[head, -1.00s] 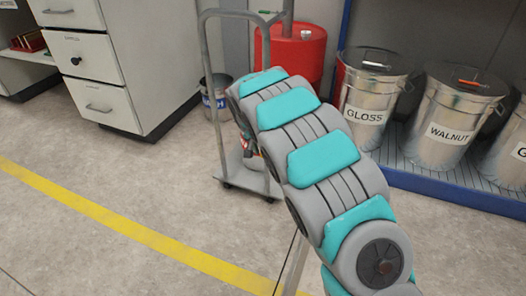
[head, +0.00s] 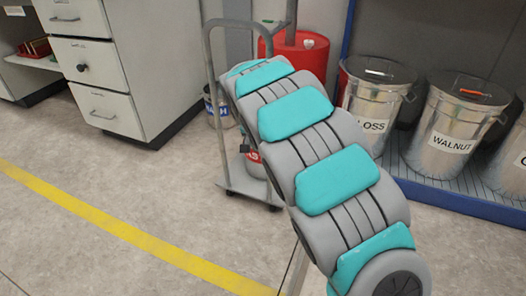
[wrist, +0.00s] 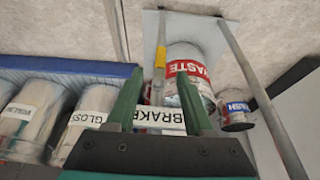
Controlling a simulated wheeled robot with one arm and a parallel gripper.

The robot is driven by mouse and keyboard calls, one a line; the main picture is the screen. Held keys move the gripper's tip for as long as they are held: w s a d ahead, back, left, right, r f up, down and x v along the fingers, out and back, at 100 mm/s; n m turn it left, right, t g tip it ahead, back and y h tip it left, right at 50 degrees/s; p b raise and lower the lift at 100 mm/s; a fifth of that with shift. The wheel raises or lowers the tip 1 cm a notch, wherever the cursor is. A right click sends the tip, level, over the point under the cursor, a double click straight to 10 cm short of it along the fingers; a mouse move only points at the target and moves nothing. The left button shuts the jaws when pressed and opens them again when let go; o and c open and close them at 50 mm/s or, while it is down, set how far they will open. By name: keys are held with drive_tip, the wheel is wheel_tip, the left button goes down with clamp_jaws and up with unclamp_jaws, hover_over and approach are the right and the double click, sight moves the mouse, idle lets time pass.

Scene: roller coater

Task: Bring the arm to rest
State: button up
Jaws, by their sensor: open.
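My arm (head: 323,165), grey with teal pads, is bent in front of the trolley in the head view. Its links hide most of my gripper there. In the wrist view my gripper (wrist: 157,84) shows two green fingers standing apart, with nothing held between them. Beyond the fingers are a can labelled WASTE (wrist: 190,67) and a white label reading BRAKE (wrist: 158,117). I cannot tell how far these are from the fingertips.
A grey trolley (head: 247,190) and a red drum (head: 312,55) stand behind my arm. Metal bins labelled GLOSS (head: 388,95) and WALNUT (head: 455,125) stand on a blue-edged rack at right. A drawer cabinet (head: 95,85) is at left. The floor (head: 90,245) at lower left is clear.

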idle(0.3)
drive_tip(key=s+d+r+g+p, duration=0.2)
drive_tip(key=s+d+r, duration=0.4)
drive_tip(key=s+d, duration=0.3)
drive_tip(key=s+d+r+g+p, duration=0.1)
drive_tip(key=s+d+r+p, duration=0.1)
drive_tip(key=s+d+r, duration=0.7)
drive_tip(key=s+n+g+y+p, duration=0.1)
drive_tip(key=s+n+g+p, duration=0.2)
drive_tip(key=s, duration=2.7)
drive_tip(key=shift+d+f+n+y+p, duration=0.25)
drive_tip(key=shift+f+n+y+p, duration=0.15)
drive_tip(key=shift+n+p, duration=0.15)
drive_tip(key=shift+a, duration=0.15)
drive_tip(key=shift+c, duration=0.2)
